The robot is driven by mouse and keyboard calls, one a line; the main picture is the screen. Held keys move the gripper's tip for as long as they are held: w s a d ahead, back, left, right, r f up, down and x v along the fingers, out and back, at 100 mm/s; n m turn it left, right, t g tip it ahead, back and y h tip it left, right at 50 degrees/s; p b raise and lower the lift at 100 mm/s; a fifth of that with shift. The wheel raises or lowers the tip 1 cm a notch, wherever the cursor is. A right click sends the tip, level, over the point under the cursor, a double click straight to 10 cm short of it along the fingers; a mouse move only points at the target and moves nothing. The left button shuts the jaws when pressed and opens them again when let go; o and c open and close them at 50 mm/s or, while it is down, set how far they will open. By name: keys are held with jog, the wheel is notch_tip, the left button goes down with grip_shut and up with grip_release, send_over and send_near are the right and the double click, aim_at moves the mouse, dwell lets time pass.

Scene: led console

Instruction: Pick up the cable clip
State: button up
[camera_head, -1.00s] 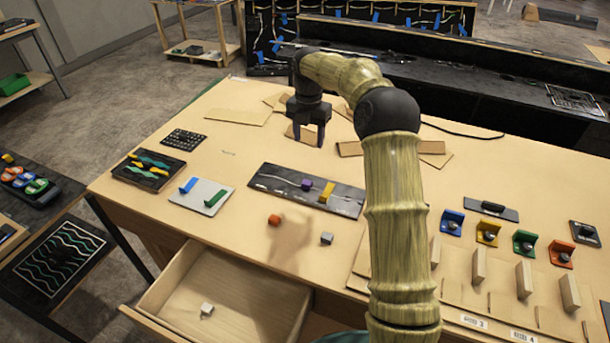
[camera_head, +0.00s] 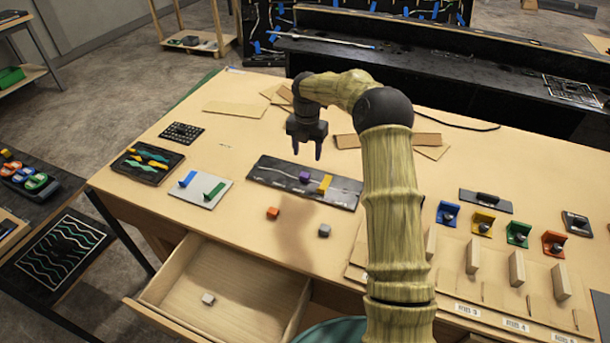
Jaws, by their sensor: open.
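No part is clearly marked as the cable clip. Small candidates are a purple block (camera_head: 305,177) and a yellow upright piece (camera_head: 324,184), both on a dark strip (camera_head: 271,179) with a pale wavy line. An orange cube (camera_head: 273,213) and a grey cube (camera_head: 324,230) lie on the table in front of the strip. My gripper (camera_head: 306,154) is open and empty, pointing down just behind and above the purple block. The height of its fingertips over the strip is hard to judge.
An open drawer (camera_head: 157,287) holds a small pale cube (camera_head: 208,298). At the left are a white plate (camera_head: 220,185) with blue and green pieces and a dark tray (camera_head: 127,172). Coloured brackets (camera_head: 484,222) stand at the right. Flat wooden pieces (camera_head: 235,108) lie behind.

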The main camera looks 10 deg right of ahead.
aim_at(305, 175)
notch_tip(305, 175, down, 4)
jog(key=shift+r+p, duration=0.1)
jog(key=shift+p, duration=0.25)
jog(key=shift+a, duration=0.1)
jog(key=f+p, duration=0.1)
jog(key=f, duration=0.2)
jog(key=f+p, duration=0.1)
jog(key=shift+s+a+f+p, duration=0.1)
jog(key=shift+a+f+p, duration=0.2)
jog(key=shift+p, duration=0.05)
jog(key=shift+f, duration=0.25)
jog(key=shift+d, duration=0.1)
jog(key=c, duration=1.1)
